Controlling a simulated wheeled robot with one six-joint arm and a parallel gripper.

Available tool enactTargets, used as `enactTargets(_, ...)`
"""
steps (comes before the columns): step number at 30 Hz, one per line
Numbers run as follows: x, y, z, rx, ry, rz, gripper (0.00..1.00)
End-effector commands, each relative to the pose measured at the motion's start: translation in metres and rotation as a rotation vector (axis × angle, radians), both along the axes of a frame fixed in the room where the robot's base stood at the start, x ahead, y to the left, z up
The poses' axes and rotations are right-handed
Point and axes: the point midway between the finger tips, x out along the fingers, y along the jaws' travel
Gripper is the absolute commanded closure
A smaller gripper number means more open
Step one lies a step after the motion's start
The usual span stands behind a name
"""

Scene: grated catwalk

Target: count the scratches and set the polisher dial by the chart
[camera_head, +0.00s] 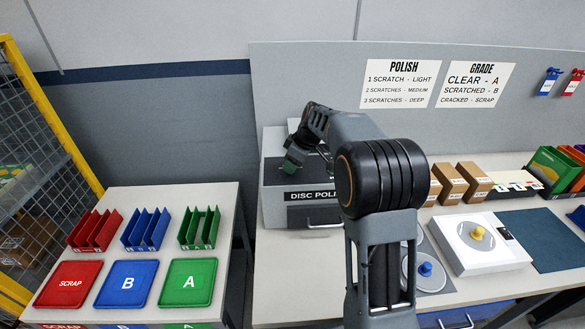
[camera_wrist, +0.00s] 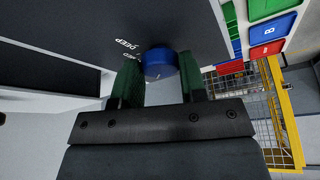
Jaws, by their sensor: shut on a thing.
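My gripper (camera_head: 295,158) is at the top of the grey disc polisher (camera_head: 285,210), whose front label is partly hidden by my arm. In the wrist view my green fingers (camera_wrist: 160,88) are on both sides of a round blue dial (camera_wrist: 160,64) and shut on it. The dark face beside the dial carries white lettering; DEEP is readable, and another word is partly hidden by a finger. Which mark the dial points to cannot be told. The POLISH chart (camera_head: 400,84) reads 1 scratch light, 2 scratches medium, 3 scratches deep. No disc's scratches can be made out.
The GRADE chart (camera_head: 475,85) hangs right of the POLISH chart. SCRAP (camera_head: 68,284), B (camera_head: 127,284) and A (camera_head: 186,283) trays sit left. Yellow-framed mesh (camera_head: 40,110) stands far left.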

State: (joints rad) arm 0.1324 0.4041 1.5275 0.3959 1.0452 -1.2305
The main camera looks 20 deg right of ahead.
Motion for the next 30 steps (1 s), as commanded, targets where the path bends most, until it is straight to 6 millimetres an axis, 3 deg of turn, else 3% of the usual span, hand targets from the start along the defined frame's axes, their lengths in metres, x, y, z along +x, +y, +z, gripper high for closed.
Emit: enactTargets(30, -0.0028, 0.0067, 0.0008, 0.0, -0.004, -0.896, 0.85)
